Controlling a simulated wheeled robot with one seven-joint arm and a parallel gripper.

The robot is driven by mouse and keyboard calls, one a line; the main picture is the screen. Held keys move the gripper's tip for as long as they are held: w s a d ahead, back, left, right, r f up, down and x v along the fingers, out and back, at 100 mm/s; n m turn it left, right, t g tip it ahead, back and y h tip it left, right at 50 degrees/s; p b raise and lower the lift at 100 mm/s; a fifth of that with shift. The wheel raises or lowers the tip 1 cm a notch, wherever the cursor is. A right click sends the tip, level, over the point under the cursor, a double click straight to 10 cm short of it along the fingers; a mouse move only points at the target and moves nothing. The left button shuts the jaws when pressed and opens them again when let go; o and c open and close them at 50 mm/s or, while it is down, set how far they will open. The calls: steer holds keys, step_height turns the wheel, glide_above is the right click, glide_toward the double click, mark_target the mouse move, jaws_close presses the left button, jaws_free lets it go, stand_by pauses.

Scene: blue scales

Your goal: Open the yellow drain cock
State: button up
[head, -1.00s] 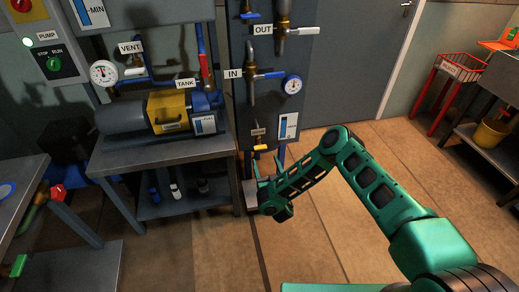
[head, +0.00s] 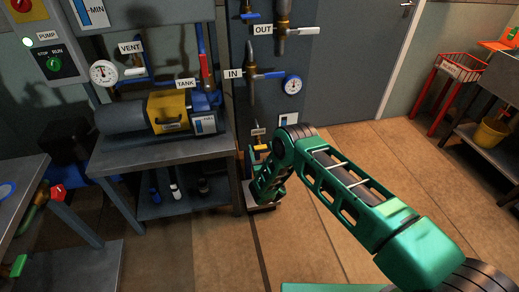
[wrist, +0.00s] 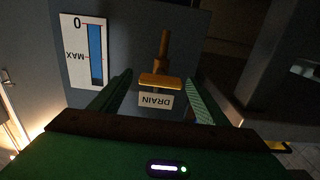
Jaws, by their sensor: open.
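The yellow drain cock (wrist: 160,82) is in the middle of the wrist view, its flat handle lying crosswise to its brass stem (wrist: 164,48). The DRAIN label (wrist: 156,100) appears upside down beside the handle. My gripper (wrist: 159,79) is open, with one green finger on each side of the handle and a gap to both. I cannot tell how far the fingertips are from the handle in depth. In the head view a bit of the yellow handle (head: 261,147) shows above my arm; my arm hides most of the gripper there.
A grey panel with a MAX gauge plate (wrist: 84,52) is behind the cock. In the head view a blue-handled IN valve (head: 267,75) and a round gauge (head: 292,85) are above it. A pump bench (head: 160,155) stands close on the left.

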steer(key=shift+w+a, duration=0.25)
steer(key=shift+w, duration=0.3)
steer(key=shift+c, duration=0.4)
